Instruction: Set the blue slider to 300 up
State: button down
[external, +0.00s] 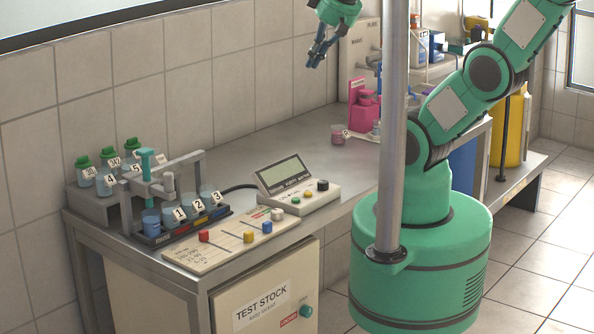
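The blue slider (267,227) is a small blue knob on a cream slider panel (190,257) at the front edge of the metal bench. Red (204,236), yellow (249,237) and white (277,214) knobs sit on the same panel. The panel's scale and handwriting are too small to read. My gripper (315,64) hangs in the air near the wall, well above the bench and apart from the panel. Its dark fingers point down. I see nothing in it, but I cannot tell whether the fingers are open or shut.
A meter box (300,190) with a screen and buttons stands behind the panel. A vial rack (155,240) with a grey frame stands to the left, with green-capped bottles (108,160) behind. Pink containers (363,108) stand farther right. The bench between them and the meter is mostly clear.

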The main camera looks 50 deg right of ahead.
jog(key=shift+f, duration=0.1)
jog(key=w+a+f+n+g+h+p, duration=0.1)
jog(key=w+a+f+n+p, duration=0.15)
jog(key=f+n, duration=0.65)
jog(key=w+a+f+n+p, duration=0.2)
jog(key=f+n+p, duration=0.3)
jog(key=n, duration=0.5)
jog(key=s+a+f+n+p, duration=0.1)
jog(key=s+a+f+n, duration=0.1)
jog(key=f+n, duration=0.3)
jog(key=s+a+f+n+g+p, duration=0.1)
jog(key=s+a+f+n, duration=0.1)
jog(key=s+f+n, duration=0.2)
jog(key=s+a+f+n+y+p, duration=0.1)
jog(key=s+a+f+n+p, duration=0.1)
jog(key=f+n, duration=0.4)
jog(key=shift+s+a+f+n+g, duration=0.35)
jog(key=shift+s+a+n, duration=0.2)
jog(key=shift+s+n, duration=0.35)
jog(key=shift+w, duration=0.15)
